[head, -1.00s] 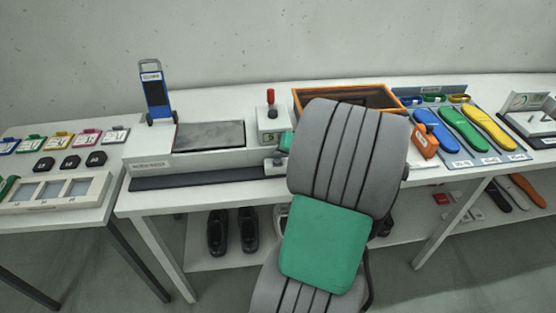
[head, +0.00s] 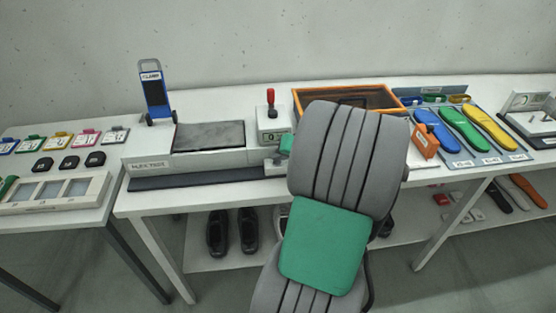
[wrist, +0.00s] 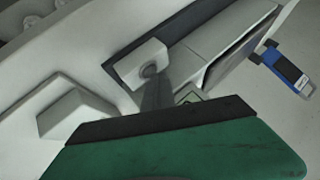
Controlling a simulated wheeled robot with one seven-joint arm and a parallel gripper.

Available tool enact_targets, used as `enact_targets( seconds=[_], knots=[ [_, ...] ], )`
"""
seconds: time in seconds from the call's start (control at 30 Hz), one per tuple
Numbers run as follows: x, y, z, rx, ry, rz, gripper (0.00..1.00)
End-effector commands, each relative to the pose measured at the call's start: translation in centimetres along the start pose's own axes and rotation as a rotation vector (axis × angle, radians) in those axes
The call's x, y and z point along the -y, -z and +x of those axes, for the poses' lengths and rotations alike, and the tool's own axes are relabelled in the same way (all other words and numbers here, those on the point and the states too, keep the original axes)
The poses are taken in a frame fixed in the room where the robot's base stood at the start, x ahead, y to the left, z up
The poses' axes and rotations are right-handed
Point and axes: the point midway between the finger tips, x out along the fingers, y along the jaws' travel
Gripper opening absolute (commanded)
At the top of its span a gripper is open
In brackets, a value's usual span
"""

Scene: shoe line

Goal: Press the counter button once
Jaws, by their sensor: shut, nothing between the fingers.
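The counter (head: 276,125) is a small white box on the bench in the head view. It has a dark display on its front and a red-topped post (head: 271,97) standing on it. I cannot make out a separate button. My gripper (wrist: 165,121) fills the bottom of the wrist view, green with a black edge, shut and empty. In the head view a small green part of it (head: 286,144) shows beside the counter's lower right; my arm hides the rest. Whether it touches the counter cannot be told. In the wrist view the counter is mostly hidden behind my gripper.
Left of the counter is a white machine (head: 190,160) with a dark top. A pale block with a round face (wrist: 140,64) is near my gripper. An orange-rimmed box (head: 320,93) and coloured insoles (head: 462,130) lie to the right.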

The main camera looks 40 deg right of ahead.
Motion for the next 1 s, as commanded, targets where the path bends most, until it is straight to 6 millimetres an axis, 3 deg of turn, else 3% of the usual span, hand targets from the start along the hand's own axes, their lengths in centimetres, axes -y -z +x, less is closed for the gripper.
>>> enact_targets(
  seconds=[0.77,1.0],
  knots=[
    [1.0,0.9,-1.3,0.001,0.000,0.001,0.00],
    [2.1,2.1,-2.9,-0.001,0.000,0.000,0.00]
  ],
)
